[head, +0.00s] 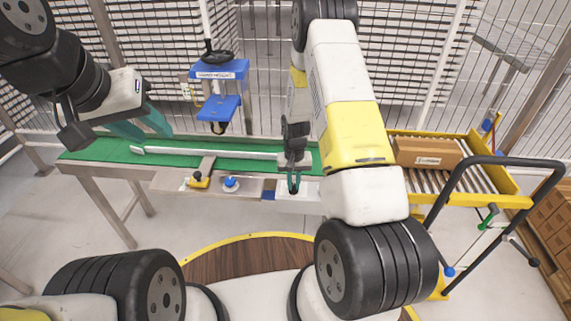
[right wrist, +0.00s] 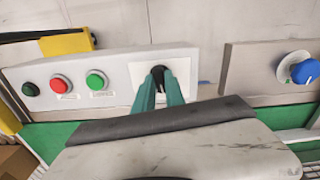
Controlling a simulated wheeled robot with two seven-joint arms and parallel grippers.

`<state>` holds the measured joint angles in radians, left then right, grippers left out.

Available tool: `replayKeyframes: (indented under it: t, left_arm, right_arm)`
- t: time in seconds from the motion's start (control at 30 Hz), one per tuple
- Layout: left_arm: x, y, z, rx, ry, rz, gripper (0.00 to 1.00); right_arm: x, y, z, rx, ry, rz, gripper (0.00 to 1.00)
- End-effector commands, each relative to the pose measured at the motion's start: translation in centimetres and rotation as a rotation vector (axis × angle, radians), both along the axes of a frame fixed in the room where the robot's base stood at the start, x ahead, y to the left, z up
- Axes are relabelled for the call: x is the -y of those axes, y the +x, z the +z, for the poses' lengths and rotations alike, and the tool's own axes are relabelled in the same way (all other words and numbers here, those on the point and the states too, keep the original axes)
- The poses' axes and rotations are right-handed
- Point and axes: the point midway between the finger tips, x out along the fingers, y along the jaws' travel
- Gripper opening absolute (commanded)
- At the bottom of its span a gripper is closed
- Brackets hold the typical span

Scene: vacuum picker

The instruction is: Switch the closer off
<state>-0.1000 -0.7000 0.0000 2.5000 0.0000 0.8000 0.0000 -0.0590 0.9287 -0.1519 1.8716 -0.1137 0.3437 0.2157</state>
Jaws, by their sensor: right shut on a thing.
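A black switch knob (right wrist: 158,72) sits on a white plate on the grey control box (right wrist: 118,68). My right gripper (right wrist: 160,98) has its teal fingers shut on this knob, and they hide most of it, so its turn position cannot be told. In the head view my right gripper (head: 294,184) points down at the front edge of the conveyor. My left gripper (head: 142,124) is open and empty above the left end of the green belt (head: 106,152). A blue machine with a black handwheel (head: 220,72) stands behind the belt; I cannot tell if it is the closer.
The control box also carries a black button (right wrist: 30,89), a red button (right wrist: 60,83) and a green button (right wrist: 96,80). A separate panel has a blue knob (right wrist: 304,71). A yellow-black knob (head: 198,179) sits left. A cardboard box (head: 428,152) lies on the right rollers.

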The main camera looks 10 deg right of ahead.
Motion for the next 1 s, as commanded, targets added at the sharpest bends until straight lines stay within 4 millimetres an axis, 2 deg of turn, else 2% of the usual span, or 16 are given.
replayKeyframes:
  t: [0.4,1.0]
  left_arm:
    - [0.00,0.00,0.00,0.000,0.000,0.000,0.36]
    - [0.00,0.00,0.00,0.000,0.000,0.000,0.36]
  right_arm:
    - [0.05,0.03,0.08,0.000,0.000,0.225,0.00]
    - [0.05,0.04,0.08,0.001,-0.001,0.271,0.00]
